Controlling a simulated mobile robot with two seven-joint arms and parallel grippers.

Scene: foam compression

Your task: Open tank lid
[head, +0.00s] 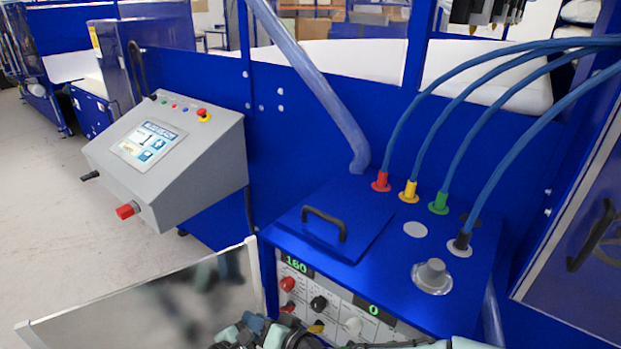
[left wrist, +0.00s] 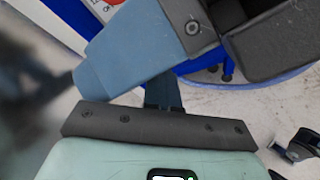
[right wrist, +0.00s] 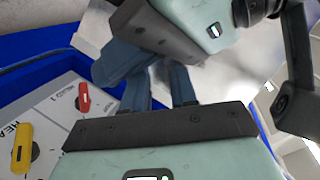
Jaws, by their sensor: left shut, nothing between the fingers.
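The tank lid (head: 335,218) is a flat blue plate on top of the blue tank cabinet (head: 455,312). It lies closed, with a black bar handle (head: 325,221) near its front left. My right gripper (head: 250,325) is at the bottom of the head view, below and left of the handle, away from it. Its fingers are parted in the right wrist view (right wrist: 160,88), with nothing seen between them. My left gripper (left wrist: 165,95) is shut and empty, close to the right gripper. The two overlap in both wrist views; I cannot tell if they touch.
Four blue hoses enter colored fittings (head: 410,194) behind and right of the lid. A front panel (head: 340,308) carries several knobs. A grey control console (head: 175,152) stands left; a reflective panel (head: 160,305) is at lower left.

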